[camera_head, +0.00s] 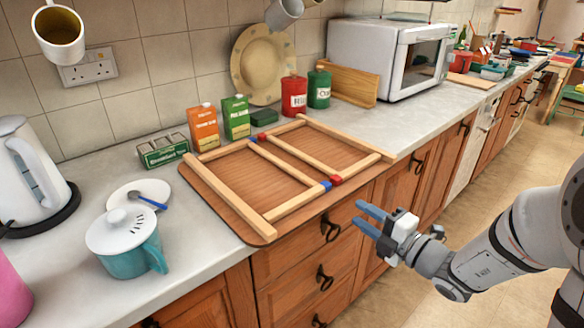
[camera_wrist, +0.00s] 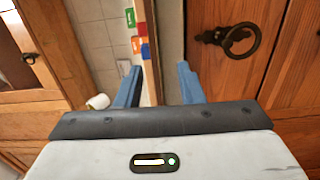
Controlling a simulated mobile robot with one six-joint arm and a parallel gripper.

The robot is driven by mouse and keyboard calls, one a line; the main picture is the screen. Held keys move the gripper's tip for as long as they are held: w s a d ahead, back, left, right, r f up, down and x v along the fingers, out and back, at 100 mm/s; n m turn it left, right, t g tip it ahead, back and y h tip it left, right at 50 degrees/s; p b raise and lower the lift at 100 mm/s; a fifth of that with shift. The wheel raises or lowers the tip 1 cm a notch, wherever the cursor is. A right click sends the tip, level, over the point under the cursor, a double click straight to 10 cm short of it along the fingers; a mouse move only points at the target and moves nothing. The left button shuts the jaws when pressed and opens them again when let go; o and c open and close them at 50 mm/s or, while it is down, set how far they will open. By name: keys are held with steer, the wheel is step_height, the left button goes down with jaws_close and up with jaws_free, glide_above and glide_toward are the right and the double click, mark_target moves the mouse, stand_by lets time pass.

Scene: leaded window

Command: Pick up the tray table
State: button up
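The tray table (camera_head: 226,205) appears to be the brown board with rounded corners lying flat on the worktop, with pale wooden bars across its top. A blue block (camera_head: 326,185) and a red block (camera_head: 336,180) sit at its front edge; in the wrist view the blue block (camera_wrist: 145,51) shows beyond my fingers. My gripper (camera_head: 359,213) has blue fingers, spread apart with nothing between them. It is in front of the drawers, below and to the right of the tray table's front edge, and not touching it.
A teal lidded cup (camera_head: 135,250) and a saucer with a spoon (camera_head: 128,196) stand left of the tray table. Cartons (camera_head: 204,127), red and green canisters (camera_head: 293,94) and a round plate (camera_head: 262,65) stand behind. A microwave (camera_head: 385,60) is right. Drawer handles (camera_head: 331,229) protrude below.

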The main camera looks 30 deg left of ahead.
mark_target(340, 200)
steer(key=x, duration=0.6)
steer(key=shift+s+a+r+b, duration=0.15)
steer(key=shift+a+r+b, duration=0.25)
steer(key=shift+a, duration=0.1)
steer(key=shift+c, duration=0.5)
jaws_close()
steer(key=shift+r, duration=0.1)
